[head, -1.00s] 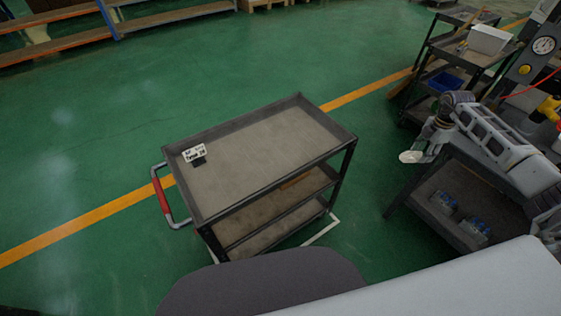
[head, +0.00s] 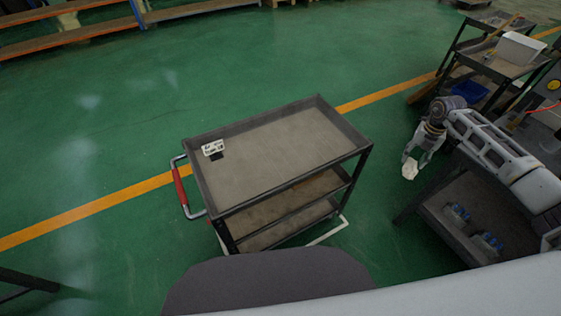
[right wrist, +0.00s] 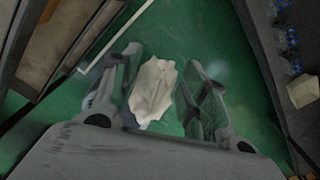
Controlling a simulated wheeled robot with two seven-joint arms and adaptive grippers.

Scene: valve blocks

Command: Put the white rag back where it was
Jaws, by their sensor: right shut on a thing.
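The white rag (right wrist: 153,91) hangs crumpled between the two fingers of my right gripper (right wrist: 160,90) in the right wrist view. In the head view the rag (head: 410,169) shows as a small pale patch at the tips of my right gripper (head: 413,160), above the green floor. This gripper is shut on the rag, between the grey cart and the dark bench on the right. My left gripper is not in view.
A grey three-tier cart (head: 275,152) with a red handle stands in the middle, a small black-and-white item (head: 213,148) on its top. Another cart (head: 490,65) holds a white box. Open floor lies left.

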